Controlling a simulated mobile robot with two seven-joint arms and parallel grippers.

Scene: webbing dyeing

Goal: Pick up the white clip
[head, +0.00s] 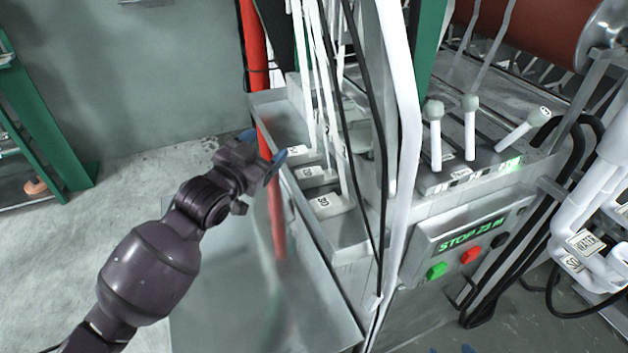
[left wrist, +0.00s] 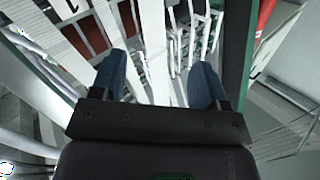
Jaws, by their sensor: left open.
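Several white blocks with small printed labels sit in a row in the grey metal trough (head: 345,240) in the head view: a far one (head: 298,154), a middle one (head: 315,175) and a near one (head: 330,204). White straps rise from them. I cannot tell for sure which is the white clip. My left gripper (head: 263,149) is open, just left of the far block, with its blue fingertips apart and nothing visibly held. In the left wrist view the open left gripper (left wrist: 160,85) has white straps beyond its fingers. Blue bits at the head view's bottom edge may be my right gripper (head: 452,350).
A red upright pipe (head: 257,70) stands beside the trough, close to my left gripper. A white post (head: 401,100) and dark cables rise right of the straps. Farther right are levers (head: 470,125) and a control panel (head: 470,245). Open floor (head: 60,240) lies left.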

